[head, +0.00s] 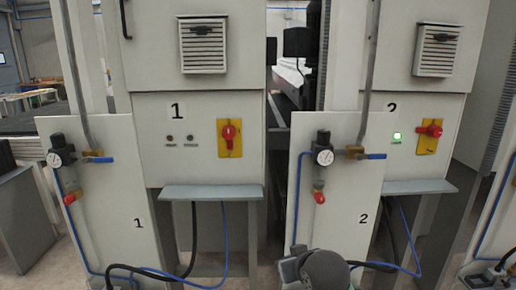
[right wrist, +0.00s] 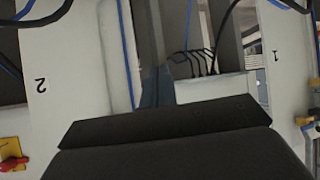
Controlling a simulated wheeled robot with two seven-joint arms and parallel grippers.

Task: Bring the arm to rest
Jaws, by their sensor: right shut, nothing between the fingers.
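My right gripper (right wrist: 165,128) shows in the right wrist view as a dark, wide shape along the bottom. It is shut with nothing between its fingers, and it touches nothing that I can see. A dark rounded part of my right arm (head: 325,270) shows at the bottom of the head view, in front of panel 2 (head: 345,235). My left gripper is not in view.
Cabinet 1 (head: 200,110) has a red switch (head: 229,132) and unlit lamps. Cabinet 2 (head: 385,105) has a red switch (head: 430,130) and a lit green lamp (head: 397,134). Gauges, valves, blue hoses and ledges stick out in front. A narrow gap separates the cabinets.

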